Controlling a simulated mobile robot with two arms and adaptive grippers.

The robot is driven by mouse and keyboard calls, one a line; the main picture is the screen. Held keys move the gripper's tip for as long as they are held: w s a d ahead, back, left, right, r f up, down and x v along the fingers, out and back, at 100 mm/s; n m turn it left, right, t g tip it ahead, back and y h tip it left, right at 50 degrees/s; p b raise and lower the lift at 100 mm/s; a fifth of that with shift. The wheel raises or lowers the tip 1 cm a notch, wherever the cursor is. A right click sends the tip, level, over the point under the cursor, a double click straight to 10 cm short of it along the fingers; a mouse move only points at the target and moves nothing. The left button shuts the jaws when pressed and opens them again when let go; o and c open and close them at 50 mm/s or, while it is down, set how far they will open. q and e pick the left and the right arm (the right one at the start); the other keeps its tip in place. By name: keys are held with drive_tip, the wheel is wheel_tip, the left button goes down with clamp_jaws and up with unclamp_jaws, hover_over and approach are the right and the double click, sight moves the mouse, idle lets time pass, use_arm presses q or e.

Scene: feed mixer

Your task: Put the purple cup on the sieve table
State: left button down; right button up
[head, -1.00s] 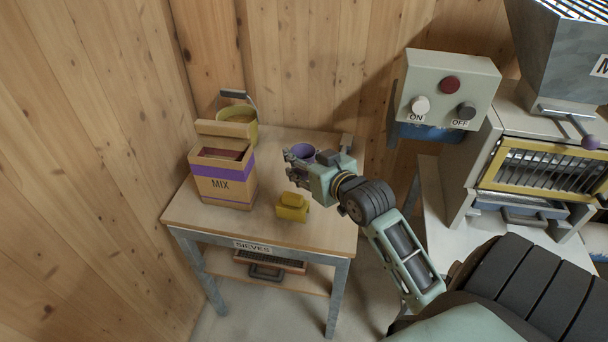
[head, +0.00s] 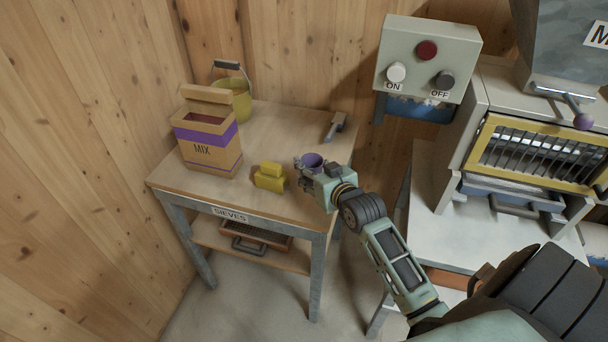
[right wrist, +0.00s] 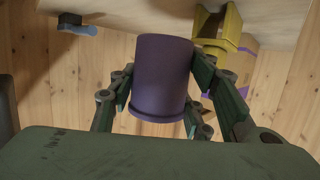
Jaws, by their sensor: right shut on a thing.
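The purple cup (head: 313,160) is upright in my right gripper (head: 308,173), over the right front part of the sieve table (head: 270,207). The right wrist view shows the cup (right wrist: 162,75) between the fingers, which are shut on it. My left gripper is not in view.
A yellow block-like object (head: 269,177) lies left of the cup. A MIX box (head: 208,148) and a yellow bucket (head: 236,103) stand farther left and back. A grey hand tool (head: 335,126) lies behind the cup. The control box (head: 427,65) and mixer are to the right.

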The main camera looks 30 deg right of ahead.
sight(306, 177)
drive_tip(key=w, duration=0.1)
drive_tip(key=w+f, duration=0.1)
drive_tip(key=shift+w+f, duration=0.3)
drive_tip(key=shift+w, duration=0.05)
drive_tip(key=shift+f, duration=2.05)
drive_tip(key=shift+f, duration=0.2)
drive_tip(key=o, duration=1.2)
drive_tip(key=shift+r, duration=0.1)
drive_tip(key=shift+r, duration=0.15)
drive_tip(key=v, duration=1.2)
